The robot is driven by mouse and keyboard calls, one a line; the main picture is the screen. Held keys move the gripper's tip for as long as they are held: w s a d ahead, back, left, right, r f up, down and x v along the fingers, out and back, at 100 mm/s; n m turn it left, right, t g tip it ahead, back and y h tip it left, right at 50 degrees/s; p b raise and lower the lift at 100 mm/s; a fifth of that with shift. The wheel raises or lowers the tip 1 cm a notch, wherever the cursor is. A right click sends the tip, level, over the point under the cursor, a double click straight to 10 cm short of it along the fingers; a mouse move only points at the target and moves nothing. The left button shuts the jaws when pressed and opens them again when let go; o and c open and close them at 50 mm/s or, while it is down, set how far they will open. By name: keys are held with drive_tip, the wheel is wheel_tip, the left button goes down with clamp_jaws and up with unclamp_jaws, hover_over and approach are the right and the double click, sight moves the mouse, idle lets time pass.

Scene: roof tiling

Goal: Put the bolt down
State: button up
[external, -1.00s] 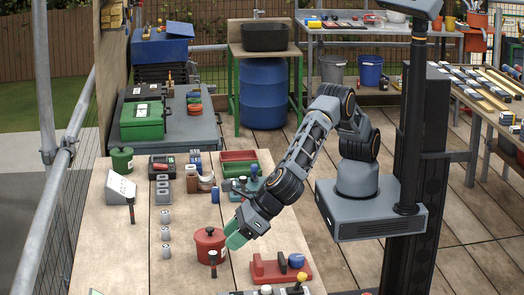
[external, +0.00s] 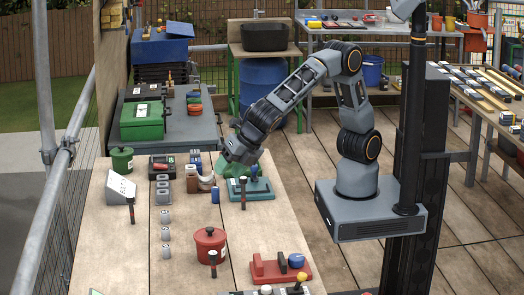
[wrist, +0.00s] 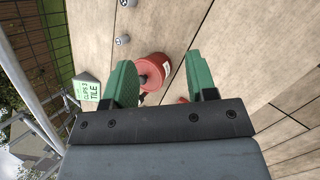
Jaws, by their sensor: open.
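My gripper (external: 232,168) is over the back part of the near workbench, just behind the teal fixture (external: 262,190). In the wrist view its two green fingers (wrist: 160,75) are apart, with nothing clearly held between them. The red lidded pot (wrist: 152,70) shows beyond the fingers there. In the external view the same pot (external: 210,243) stands toward the front of the bench, well away from the gripper. I cannot make out a bolt for certain in either view.
A red fixture (external: 280,270) with a blue knob lies at the bench front. A white sign (external: 118,187) and a green pot (external: 122,160) stand at the left edge.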

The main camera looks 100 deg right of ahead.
drive_tip(key=s+d+m+g, duration=0.1)
drive_tip(key=s+d+m, duration=0.25)
drive_tip(key=d, duration=0.25)
drive_tip(key=s+d+r+m, duration=0.1)
drive_tip(key=s+d+m, duration=0.2)
drive_tip(key=d+m, duration=0.25)
drive_tip(key=s+d+m+g, duration=0.1)
drive_tip(key=s+d+m, duration=0.25)
drive_tip(key=d, duration=0.25)
drive_tip(key=s+d+f+m+y, duration=0.1)
drive_tip(key=s+d+f+m, duration=0.1)
drive_tip(key=s+d+m, duration=0.3)
drive_tip(key=s+m, duration=0.4)
drive_tip(key=m, duration=0.2)
drive_tip(key=shift+d+f+g+y, duration=0.4)
drive_tip(key=shift+r+p, duration=0.65)
drive_tip(key=shift+r, duration=0.1)
